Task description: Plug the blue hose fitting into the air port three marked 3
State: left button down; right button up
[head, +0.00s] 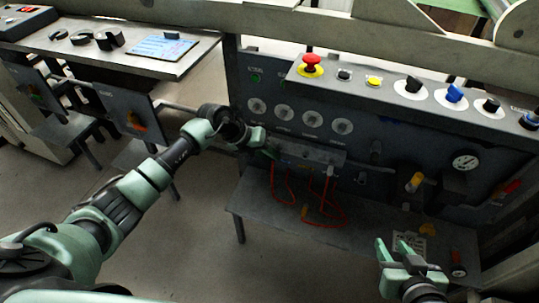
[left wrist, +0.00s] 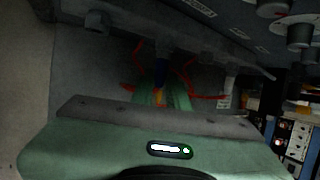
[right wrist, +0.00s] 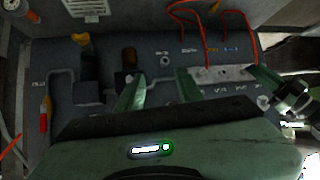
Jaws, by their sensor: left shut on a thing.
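My left gripper (head: 270,153) is at the left end of the grey port block (head: 318,152) on the panel front. In the left wrist view its fingers (left wrist: 161,95) are shut on the blue hose fitting (left wrist: 160,72), which shows dark blue between them. The port block also shows in the right wrist view (right wrist: 226,74), with the left gripper beside its end. The port numbers are too small to read, and I cannot tell whether the fitting touches a port. My right gripper (head: 399,246) is open and empty above the right part of the lower shelf.
Red hoses (head: 335,205) hang from the block onto the lower shelf (head: 262,208). Knobs and a red stop button (head: 311,62) line the sloped console above. The floor in front is clear.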

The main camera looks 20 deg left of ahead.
jog(key=shift+w+a+r, duration=0.1)
jog(key=shift+w+r, duration=0.05)
pick_arm(q)
jog(key=c, duration=1.3)
grip_release()
jog(key=p+v, duration=0.2)
jog(key=v, duration=0.5)
jog(key=shift+a+r, duration=0.2)
jog(key=shift+r, duration=0.15)
pick_arm(e)
jog(key=s+d+f+g+h, duration=0.1)
jog(key=s+d+f+g, duration=0.2)
jog(key=s, duration=0.6)
jog(key=shift+s+d+f+g, duration=0.2)
jog(key=shift+s+f+g, duration=0.1)
jog(key=shift+f+g, duration=1)
